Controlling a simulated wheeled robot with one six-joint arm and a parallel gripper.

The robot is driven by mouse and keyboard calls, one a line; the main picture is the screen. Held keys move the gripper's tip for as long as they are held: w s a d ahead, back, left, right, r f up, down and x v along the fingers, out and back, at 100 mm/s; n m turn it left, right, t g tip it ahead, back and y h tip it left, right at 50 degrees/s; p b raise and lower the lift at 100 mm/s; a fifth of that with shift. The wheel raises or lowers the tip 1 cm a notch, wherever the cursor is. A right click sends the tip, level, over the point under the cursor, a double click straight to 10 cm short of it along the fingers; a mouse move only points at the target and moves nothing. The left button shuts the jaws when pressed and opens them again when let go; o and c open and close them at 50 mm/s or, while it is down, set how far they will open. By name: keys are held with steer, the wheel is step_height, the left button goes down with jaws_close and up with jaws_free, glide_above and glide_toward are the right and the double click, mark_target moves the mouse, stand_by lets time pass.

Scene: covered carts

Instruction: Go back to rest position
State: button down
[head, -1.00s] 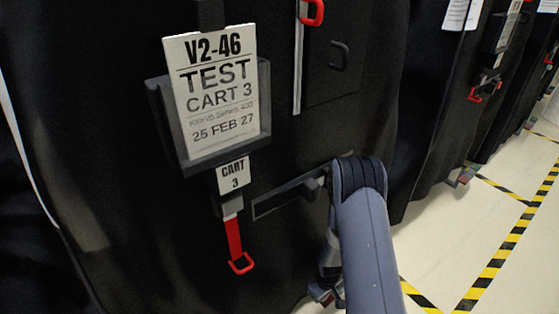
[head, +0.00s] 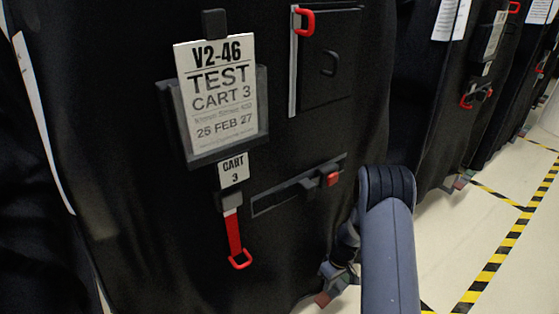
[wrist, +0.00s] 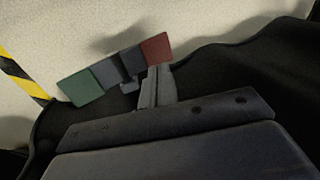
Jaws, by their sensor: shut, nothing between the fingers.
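My arm (head: 388,240) reaches up from the bottom right of the head view, in front of the black covered cart (head: 130,200). In the wrist view my gripper (wrist: 157,85) is shut and empty, its grey fingers together. Just beyond the fingertips is a pedal with a green end (wrist: 80,88), a grey middle and a red end (wrist: 156,48), low over the pale floor. I cannot tell whether the fingers touch it. In the head view the gripper's fingertips are hard to make out, partly hidden behind my arm.
The cart carries a "TEST CART 3" sign (head: 222,95), a red pull strap (head: 235,235) and a slanted bar with a red tab (head: 333,179). More covered carts (head: 435,100) stand to the right. Pale floor with yellow-black tape (head: 490,265) is open at right.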

steer(key=p+v, duration=0.3)
steer(key=v, duration=0.8)
steer(key=shift+p, duration=0.35)
steer(key=shift+r, duration=0.1)
